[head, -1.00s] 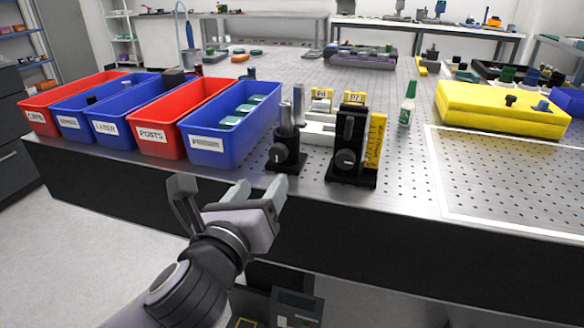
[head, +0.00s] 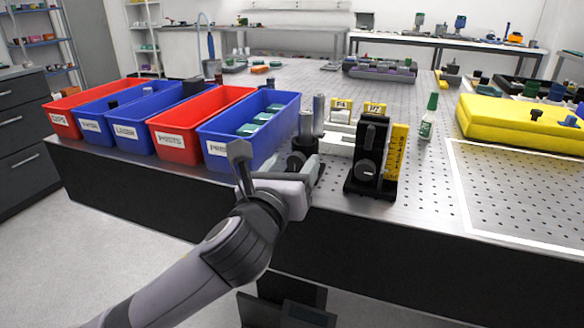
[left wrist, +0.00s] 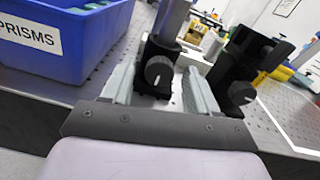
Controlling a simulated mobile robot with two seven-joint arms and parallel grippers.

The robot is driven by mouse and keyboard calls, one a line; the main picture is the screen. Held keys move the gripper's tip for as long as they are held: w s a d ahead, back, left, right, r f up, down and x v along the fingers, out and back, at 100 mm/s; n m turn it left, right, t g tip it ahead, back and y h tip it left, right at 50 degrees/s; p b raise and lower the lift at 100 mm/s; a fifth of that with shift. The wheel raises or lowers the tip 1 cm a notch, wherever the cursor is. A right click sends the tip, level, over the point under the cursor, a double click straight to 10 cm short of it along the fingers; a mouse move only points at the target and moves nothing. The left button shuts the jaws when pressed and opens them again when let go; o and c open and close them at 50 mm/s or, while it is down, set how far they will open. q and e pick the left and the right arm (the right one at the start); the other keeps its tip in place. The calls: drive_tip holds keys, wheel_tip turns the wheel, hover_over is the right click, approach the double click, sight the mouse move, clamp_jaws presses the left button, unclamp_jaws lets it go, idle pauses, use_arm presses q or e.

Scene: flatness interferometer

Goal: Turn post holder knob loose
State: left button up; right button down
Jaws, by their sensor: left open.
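The black post holder (head: 305,145) stands near the table's front edge with a metal post (head: 318,112) upright in it. In the left wrist view its round grey knob (left wrist: 159,71) faces me on the holder's front (left wrist: 155,52). My left gripper (head: 291,164) is open in front of the holder. In the left wrist view its pale fingers (left wrist: 160,80) lie to the left and right of the knob, with gaps visible on both sides. In the head view my gripper mostly hides the knob. My right gripper is out of view.
A black stage (head: 374,150) with a yellow scale stands close right of the holder; its knob (left wrist: 241,93) is just right of my right-hand finger. The blue PRISMS bin (head: 250,128) is close on the left.

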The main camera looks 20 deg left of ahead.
use_arm(q)
drive_tip(key=shift+c, duration=0.2)
drive_tip(key=c, duration=1)
